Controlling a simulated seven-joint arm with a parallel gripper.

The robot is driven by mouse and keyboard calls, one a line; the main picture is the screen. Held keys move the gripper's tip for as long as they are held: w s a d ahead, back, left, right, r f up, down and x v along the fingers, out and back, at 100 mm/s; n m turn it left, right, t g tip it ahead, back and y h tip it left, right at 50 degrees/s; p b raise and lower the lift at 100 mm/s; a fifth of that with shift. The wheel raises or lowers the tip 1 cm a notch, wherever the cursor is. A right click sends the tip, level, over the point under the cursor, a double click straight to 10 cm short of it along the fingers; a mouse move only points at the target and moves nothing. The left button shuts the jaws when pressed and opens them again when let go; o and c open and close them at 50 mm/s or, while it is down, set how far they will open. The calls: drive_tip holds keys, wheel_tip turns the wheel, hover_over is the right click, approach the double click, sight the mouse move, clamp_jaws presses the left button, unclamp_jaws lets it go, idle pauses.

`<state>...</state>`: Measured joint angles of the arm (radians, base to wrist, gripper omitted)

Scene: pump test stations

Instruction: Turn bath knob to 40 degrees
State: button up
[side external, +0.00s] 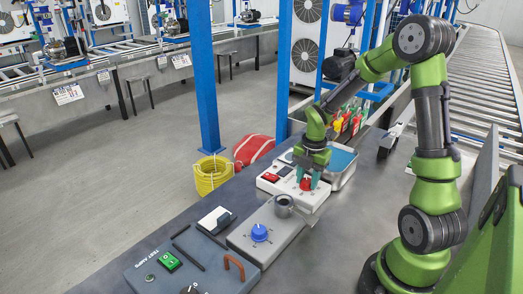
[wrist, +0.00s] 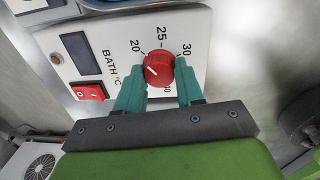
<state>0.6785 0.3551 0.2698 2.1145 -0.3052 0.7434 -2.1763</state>
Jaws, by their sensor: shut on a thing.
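The bath knob (wrist: 158,67) is red and round, with a white pointer line, on a white panel (wrist: 120,28) marked "BATH °C". The numbers 20, 25 and 30 show around it; another number below the knob is partly covered. The pointer slants on the knob's lower left face; its exact reading is unclear. My gripper (wrist: 160,70) has its teal fingers on either side of the knob, shut on it. In the side external view the gripper (side external: 305,181) points down onto the red knob (side external: 305,185) on the white station (side external: 316,196).
A red rocker switch (wrist: 88,91) and a dark display (wrist: 75,45) are left of the knob. A metal bath (side external: 343,163) is behind. A "TEST AMPS" panel (side external: 150,270) is at front.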

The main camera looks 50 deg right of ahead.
drive_tip(key=m, duration=1)
drive_tip(key=shift+w+a+m, duration=0.1)
drive_tip(key=shift+m, duration=0.2)
drive_tip(key=m, duration=0.5)
drive_tip(key=shift+m+h, duration=0.3)
drive_tip(key=m, duration=0.5)
drive_tip(key=shift+g, duration=0.4)
drive_tip(key=m, duration=0.5)
drive_tip(key=shift+m, duration=0.4)
drive_tip(key=m, duration=0.9)
drive_tip(key=shift+m, duration=0.4)
drive_tip(key=shift+m+y, duration=0.4)
drive_tip(key=shift+m, duration=1.9)
